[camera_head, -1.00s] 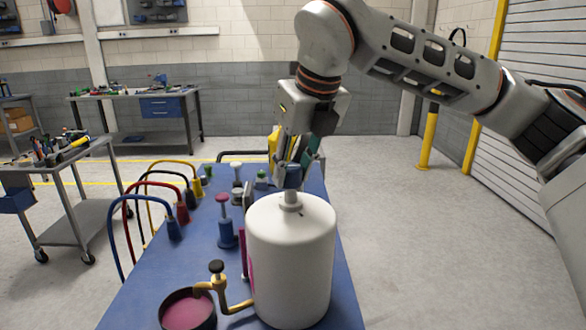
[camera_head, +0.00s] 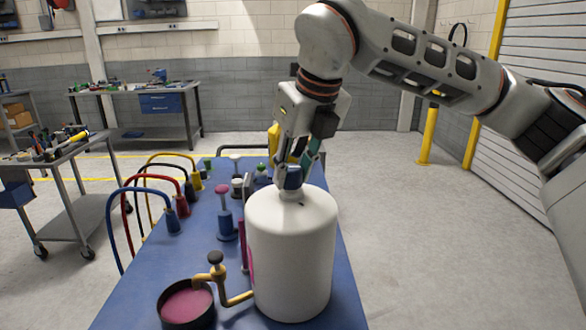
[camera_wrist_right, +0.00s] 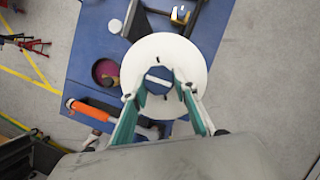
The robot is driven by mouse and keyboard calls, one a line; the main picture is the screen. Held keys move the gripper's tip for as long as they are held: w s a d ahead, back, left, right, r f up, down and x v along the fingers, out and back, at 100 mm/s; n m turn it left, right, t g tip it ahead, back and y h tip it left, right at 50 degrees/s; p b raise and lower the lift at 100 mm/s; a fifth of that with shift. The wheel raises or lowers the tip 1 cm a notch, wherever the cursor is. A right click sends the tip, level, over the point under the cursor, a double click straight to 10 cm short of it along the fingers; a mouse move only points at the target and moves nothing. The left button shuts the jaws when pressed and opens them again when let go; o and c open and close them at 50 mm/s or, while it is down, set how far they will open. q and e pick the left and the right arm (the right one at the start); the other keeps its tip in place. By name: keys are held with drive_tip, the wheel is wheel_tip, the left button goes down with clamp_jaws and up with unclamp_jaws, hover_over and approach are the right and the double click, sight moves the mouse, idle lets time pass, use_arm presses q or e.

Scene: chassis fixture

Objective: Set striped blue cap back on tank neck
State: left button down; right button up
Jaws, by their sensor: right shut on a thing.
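The white tank (camera_head: 292,262) stands upright on the blue table, with its short neck (camera_head: 291,197) on top. My right gripper (camera_head: 290,180) points down over the neck and is shut on the blue cap (camera_head: 293,173). In the right wrist view the cap (camera_wrist_right: 158,87) shows a white stripe across its top, between the two green-sided fingers, over the middle of the round tank top (camera_wrist_right: 190,62). The cap is at the neck's top; I cannot tell whether it is seated. My left gripper is not in view.
A bowl of pink liquid (camera_head: 187,304) and a brass pipe with a black knob (camera_head: 217,258) stand left of the tank. A blue plug with a pink top (camera_head: 225,222) and several coloured hoses (camera_head: 150,184) are further back. The floor at right is clear.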

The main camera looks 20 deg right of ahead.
drive_tip(key=shift+f, duration=0.55)
idle(0.4)
drive_tip(key=o, duration=1.1)
drive_tip(key=shift+c, duration=0.2)
drive_tip(key=shift+r, duration=0.1)
drive_tip(key=shift+r+p, duration=2.2)
drive_tip(key=shift+r, duration=0.85)
drive_tip(key=shift+f, duration=0.1)
